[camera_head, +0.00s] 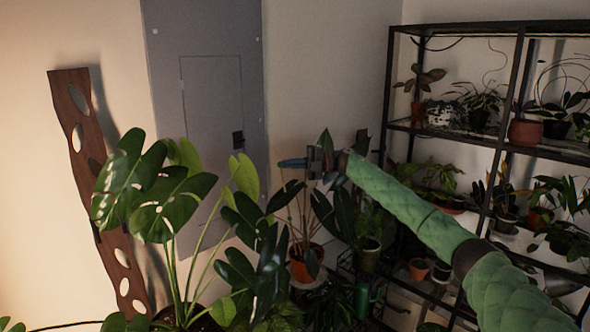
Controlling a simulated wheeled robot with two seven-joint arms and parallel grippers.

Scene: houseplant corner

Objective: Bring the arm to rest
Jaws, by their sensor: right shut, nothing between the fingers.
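My right arm (420,215), in a green quilted sleeve, reaches in from the lower right. It stretches toward the middle of the view. My left gripper is not in view.
A large monstera (165,190) stands at left front. A terracotta pot (306,262) with a tall plant is below the gripper. A black metal shelf (460,136) with several potted plants is at right. The grey panel (212,90) and a perforated wooden board (84,130) are behind.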

